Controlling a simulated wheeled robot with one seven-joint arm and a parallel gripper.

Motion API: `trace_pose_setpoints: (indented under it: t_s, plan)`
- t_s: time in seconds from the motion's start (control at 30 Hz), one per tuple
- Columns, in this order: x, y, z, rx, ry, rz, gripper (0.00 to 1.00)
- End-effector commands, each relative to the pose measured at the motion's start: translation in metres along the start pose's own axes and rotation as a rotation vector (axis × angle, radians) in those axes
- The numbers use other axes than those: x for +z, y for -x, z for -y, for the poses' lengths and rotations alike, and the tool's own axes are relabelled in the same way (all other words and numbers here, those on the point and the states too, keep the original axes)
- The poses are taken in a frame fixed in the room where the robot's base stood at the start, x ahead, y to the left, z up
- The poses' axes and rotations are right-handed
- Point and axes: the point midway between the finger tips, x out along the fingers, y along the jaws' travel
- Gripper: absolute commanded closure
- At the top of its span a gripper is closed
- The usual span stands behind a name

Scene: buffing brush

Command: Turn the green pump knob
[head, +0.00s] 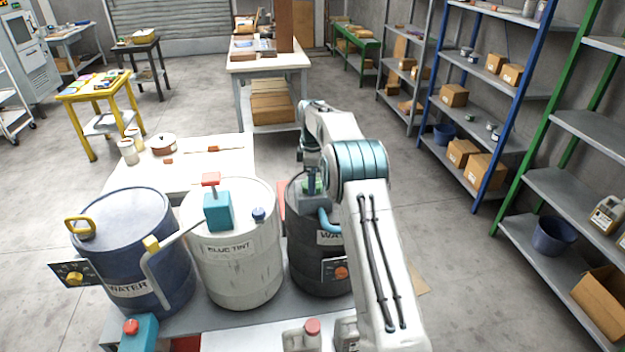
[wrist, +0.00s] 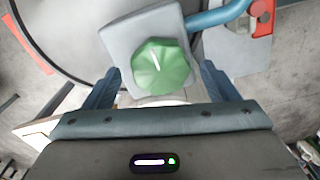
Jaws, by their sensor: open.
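The green pump knob (wrist: 161,67) sits on a grey pump block (wrist: 118,40) on top of a dark drum (head: 305,255). In the wrist view the knob is faceted, with a white line mark pointing toward the picture's top. My gripper (wrist: 158,82) is open. Its two dark blue fingers lie to the left and right of the knob's lower part in the wrist view.
A blue pipe (wrist: 220,14) leaves the pump block. A white drum (head: 237,265) labelled "BLUE TINT" and a blue drum (head: 135,250) labelled "WATER" stand to the left. Shelving (head: 560,185) stands at right. The floor between is clear.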

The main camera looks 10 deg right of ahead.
Motion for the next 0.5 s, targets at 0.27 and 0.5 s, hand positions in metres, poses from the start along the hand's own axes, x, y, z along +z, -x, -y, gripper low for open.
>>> trace_pose_setpoints:
  t_s: [0.27, 0.5]
  plan:
    - [0.0, -0.015, 0.0, 0.001, 0.0, -0.001, 0.2]
    - [0.0, -0.015, 0.0, 0.001, 0.0, -0.001, 0.31]
